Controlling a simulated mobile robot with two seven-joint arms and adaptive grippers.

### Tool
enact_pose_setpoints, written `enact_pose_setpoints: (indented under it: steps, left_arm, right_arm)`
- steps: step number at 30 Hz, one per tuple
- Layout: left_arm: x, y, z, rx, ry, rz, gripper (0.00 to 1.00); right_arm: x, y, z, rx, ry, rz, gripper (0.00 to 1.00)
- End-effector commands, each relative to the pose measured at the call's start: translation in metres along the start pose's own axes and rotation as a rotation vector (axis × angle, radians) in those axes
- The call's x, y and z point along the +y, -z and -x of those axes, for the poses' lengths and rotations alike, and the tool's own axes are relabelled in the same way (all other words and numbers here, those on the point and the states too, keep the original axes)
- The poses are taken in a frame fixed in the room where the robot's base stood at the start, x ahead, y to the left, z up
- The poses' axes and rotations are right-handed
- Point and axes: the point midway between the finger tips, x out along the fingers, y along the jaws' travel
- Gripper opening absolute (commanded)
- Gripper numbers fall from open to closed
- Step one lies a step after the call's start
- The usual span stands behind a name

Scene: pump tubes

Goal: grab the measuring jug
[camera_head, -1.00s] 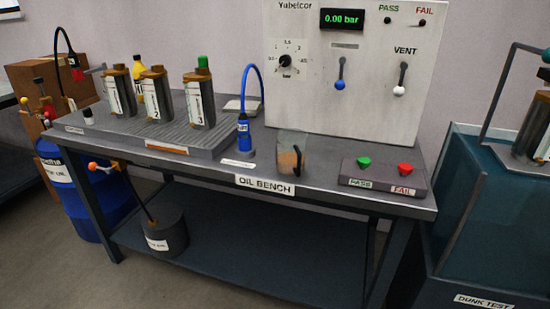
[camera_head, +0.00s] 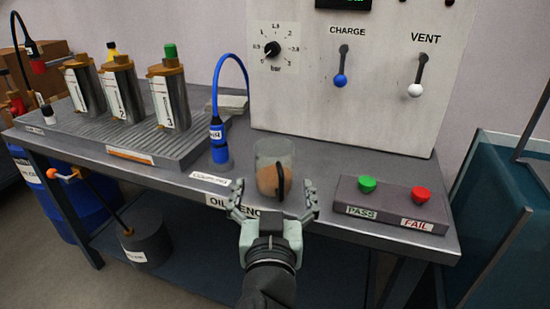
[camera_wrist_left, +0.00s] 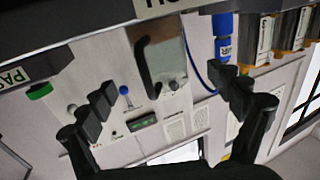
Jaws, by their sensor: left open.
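The measuring jug (camera_head: 274,160) is a clear vessel with a dark handle, and something brownish shows in its lower part. It stands upright near the front edge of the bench, behind the "OIL BENCH" label. My left gripper (camera_head: 272,200) is open and empty just in front of the jug, its fingers spread to either side. In the left wrist view, which appears upside down, the jug (camera_wrist_left: 168,62) with its black handle lies ahead, between and beyond the open fingertips (camera_wrist_left: 168,100). My right gripper is not in view.
A blue coupling (camera_head: 219,145) with a hose stands left of the jug. The PASS/FAIL button box (camera_head: 395,205) is on the right. A ribbed tray (camera_head: 150,150) with several cylinders is at the left. The gauge panel (camera_head: 345,110) rises behind.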

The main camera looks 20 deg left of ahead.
Motion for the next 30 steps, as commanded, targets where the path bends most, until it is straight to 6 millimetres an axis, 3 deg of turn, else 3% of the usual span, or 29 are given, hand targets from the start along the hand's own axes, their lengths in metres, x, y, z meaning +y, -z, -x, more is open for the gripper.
enact_pose_setpoints:
  steps: [7,19,29,30]
  left_arm:
    - [0.001,0.01,-0.017,0.022,0.001,0.008,0.92]
    - [-0.001,0.013,-0.07,0.019,0.001,0.005,0.92]
    - [-0.001,0.011,-0.077,0.016,0.001,0.008,0.92]
    - [-0.001,0.011,-0.077,0.016,0.001,0.008,0.87]
  right_arm:
    - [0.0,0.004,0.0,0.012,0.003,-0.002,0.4]
    - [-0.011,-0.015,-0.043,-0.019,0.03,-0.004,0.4]
    - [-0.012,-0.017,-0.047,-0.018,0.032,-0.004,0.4]
    - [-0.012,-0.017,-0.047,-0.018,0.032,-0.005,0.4]
